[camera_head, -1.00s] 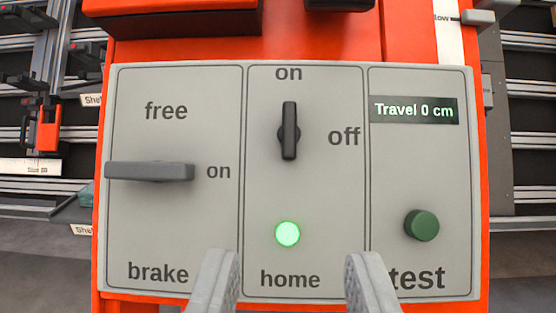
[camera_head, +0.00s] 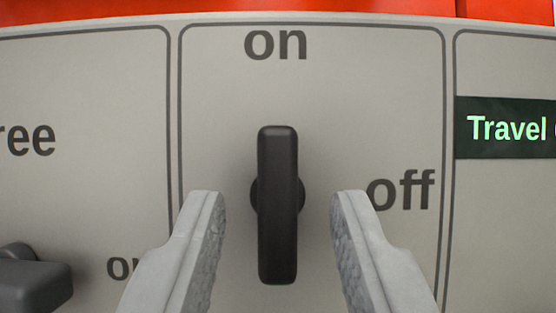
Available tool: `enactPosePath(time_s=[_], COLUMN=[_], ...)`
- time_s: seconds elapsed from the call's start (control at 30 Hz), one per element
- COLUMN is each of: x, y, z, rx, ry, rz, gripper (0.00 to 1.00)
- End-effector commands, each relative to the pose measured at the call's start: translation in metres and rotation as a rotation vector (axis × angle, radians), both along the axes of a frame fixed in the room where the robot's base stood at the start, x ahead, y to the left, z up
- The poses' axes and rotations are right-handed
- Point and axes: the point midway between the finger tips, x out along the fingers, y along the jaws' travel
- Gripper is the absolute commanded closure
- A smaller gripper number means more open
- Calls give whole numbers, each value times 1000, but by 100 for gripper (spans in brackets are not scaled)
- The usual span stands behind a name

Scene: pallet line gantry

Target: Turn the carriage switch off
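The carriage switch (camera_head: 277,205) is a dark rotary knob with an upright bar handle on a grey panel. Its bar stands vertical, with its upper end towards the "on" label (camera_head: 275,44). The "off" label (camera_head: 400,190) is to the right of the knob. My gripper (camera_head: 278,205) is open, with one grey finger to the left of the handle and one to the right. A gap shows between each finger and the handle. How far the fingertips are from the panel is hard to tell.
The brake lever (camera_head: 35,280) is at the lower left, partly out of view. A dark display (camera_head: 505,128) reading "Travel" is at the right edge. The orange housing (camera_head: 270,8) runs along the top. The panel around the switch is flat.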

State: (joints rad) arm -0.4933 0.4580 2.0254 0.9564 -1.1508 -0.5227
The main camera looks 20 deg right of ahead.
Motion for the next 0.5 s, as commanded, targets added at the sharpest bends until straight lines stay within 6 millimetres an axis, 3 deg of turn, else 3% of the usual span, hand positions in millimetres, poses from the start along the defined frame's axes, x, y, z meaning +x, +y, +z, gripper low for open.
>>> enactPosePath(time_s=[0.43, 0.5], x=[11, 10], y=[-3, -3], z=[0, 0], rx=[-1, -1], ry=[-1, -1], rz=[1, 1], gripper=[65, 75])
